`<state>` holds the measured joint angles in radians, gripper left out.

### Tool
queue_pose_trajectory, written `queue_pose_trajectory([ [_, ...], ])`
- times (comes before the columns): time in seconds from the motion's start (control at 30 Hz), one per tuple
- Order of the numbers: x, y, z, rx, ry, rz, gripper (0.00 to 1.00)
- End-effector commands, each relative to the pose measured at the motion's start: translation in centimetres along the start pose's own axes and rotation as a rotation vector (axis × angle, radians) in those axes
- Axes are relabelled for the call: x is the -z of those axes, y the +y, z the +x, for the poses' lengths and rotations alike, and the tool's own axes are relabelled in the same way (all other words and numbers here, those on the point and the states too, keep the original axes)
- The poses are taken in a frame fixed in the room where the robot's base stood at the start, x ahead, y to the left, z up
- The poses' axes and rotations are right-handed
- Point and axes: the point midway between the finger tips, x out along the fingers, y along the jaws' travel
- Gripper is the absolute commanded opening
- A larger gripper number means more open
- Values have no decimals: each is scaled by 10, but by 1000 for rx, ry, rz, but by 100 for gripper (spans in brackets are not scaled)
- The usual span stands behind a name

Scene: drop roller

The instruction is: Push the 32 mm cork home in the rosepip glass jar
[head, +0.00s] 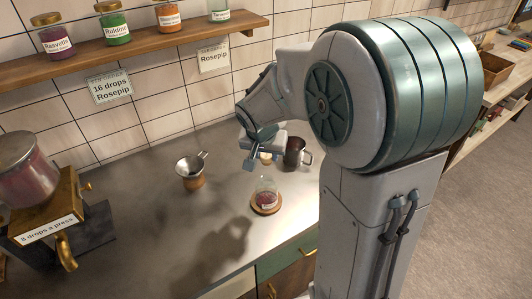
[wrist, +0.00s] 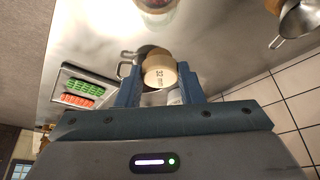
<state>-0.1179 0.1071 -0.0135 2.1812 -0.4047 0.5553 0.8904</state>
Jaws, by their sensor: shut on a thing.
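The pale round cork (wrist: 160,72), marked "32 mm" on its face, is held between the blue fingers of my gripper (wrist: 161,84). In the head view my gripper (head: 264,158) is above the counter, with the cork (head: 266,158) partly showing by its fingers. The glass jar (head: 266,189) stands on a round wooden base, with a dark red content and a white label too small to read. The gripper is above and behind the jar in the head view, apart from it. In the wrist view a glass jar (wrist: 155,6) shows cut off at the top edge.
A metal mug (head: 296,152) stands close behind the gripper. A funnel on a wooden stand (head: 191,172) is to the left. A brass press (head: 50,205) stands at far left. A tray with green and orange pieces (wrist: 82,90) shows in the wrist view. The front counter is clear.

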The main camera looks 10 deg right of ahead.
Motion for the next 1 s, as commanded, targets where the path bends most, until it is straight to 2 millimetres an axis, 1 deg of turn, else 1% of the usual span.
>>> queue_pose_trajectory([
  [0.17, -5, 0, 10, 0, 0, 0, 10],
  [0.6, -20, 0, 47, 0, 0, -1, 10],
  [0.8, -23, 0, 54, 0, 0, -1, 10],
  [1.0, -23, 0, 53, 0, 0, -1, 10],
])
